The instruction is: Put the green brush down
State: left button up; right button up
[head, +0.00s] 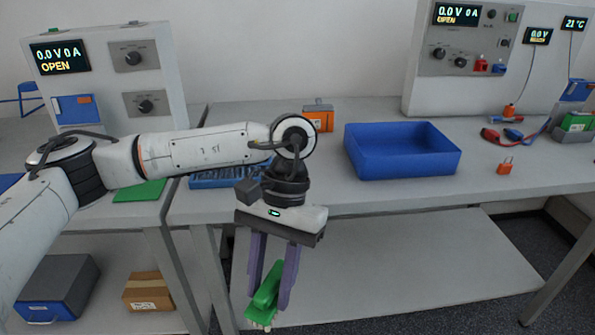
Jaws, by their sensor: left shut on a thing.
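The green brush (265,294) is held between the purple fingers of my left gripper (271,288). It hangs tilted, with its pale bristles at the lower end. The gripper points down in front of the bench's front edge, and the brush shows against the lower shelf, below the worktop's level. My left arm comes in from the left and crosses over the bench. My right gripper is not in view.
A green mat (139,191) lies at left. Cycler units stand behind.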

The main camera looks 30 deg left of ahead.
pick_arm(q)
jog(key=shift+s+a, duration=0.15)
jog(key=shift+a, duration=0.3)
jog(key=shift+r+n, duration=0.1)
jog(key=shift+n, duration=0.3)
